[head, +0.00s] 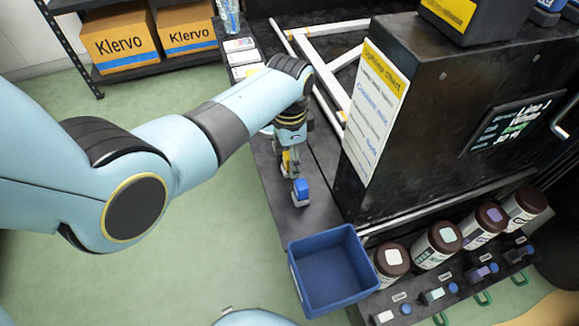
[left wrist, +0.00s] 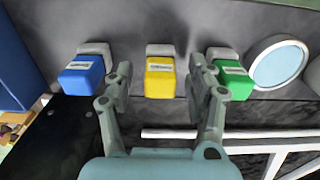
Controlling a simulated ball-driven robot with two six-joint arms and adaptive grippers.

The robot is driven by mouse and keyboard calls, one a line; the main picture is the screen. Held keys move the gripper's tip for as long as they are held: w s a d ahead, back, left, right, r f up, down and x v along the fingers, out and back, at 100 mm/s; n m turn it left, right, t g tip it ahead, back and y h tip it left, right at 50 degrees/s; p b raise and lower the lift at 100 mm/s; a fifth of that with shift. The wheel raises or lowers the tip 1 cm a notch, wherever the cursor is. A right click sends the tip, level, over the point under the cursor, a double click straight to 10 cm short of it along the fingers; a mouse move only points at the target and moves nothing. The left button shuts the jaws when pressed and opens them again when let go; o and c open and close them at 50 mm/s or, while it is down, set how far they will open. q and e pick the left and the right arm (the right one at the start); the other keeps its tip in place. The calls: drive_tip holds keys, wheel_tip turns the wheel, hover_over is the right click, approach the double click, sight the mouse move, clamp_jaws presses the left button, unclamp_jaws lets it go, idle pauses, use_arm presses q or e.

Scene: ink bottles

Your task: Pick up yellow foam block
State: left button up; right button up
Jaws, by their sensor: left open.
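The yellow foam block (left wrist: 160,80) has a white label and a grey piece behind it. In the left wrist view it shows between the two fingers of my left gripper (left wrist: 161,72), which are spread apart with a gap on each side. In the head view my left gripper (head: 291,160) points down over the dark ledge, and a bit of the yellow block (head: 286,163) shows beside it, mostly hidden. A blue block (left wrist: 82,75) stands left of the yellow one in the wrist view, a green block (left wrist: 232,78) right of it. My right gripper is out of view.
The blue block (head: 301,188) stands close to the gripper in the head view. A blue bin (head: 335,300) is at the ledge's near end. A tall black cabinet (head: 430,120) rises on the right. A pale round disc (left wrist: 279,64) lies beside the green block.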

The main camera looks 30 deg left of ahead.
use_arm(q)
drive_tip(key=shift+r, duration=0.1)
drive_tip(key=shift+c, duration=0.2)
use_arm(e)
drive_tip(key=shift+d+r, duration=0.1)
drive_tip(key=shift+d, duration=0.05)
use_arm(q)
drive_tip(key=c, duration=1)
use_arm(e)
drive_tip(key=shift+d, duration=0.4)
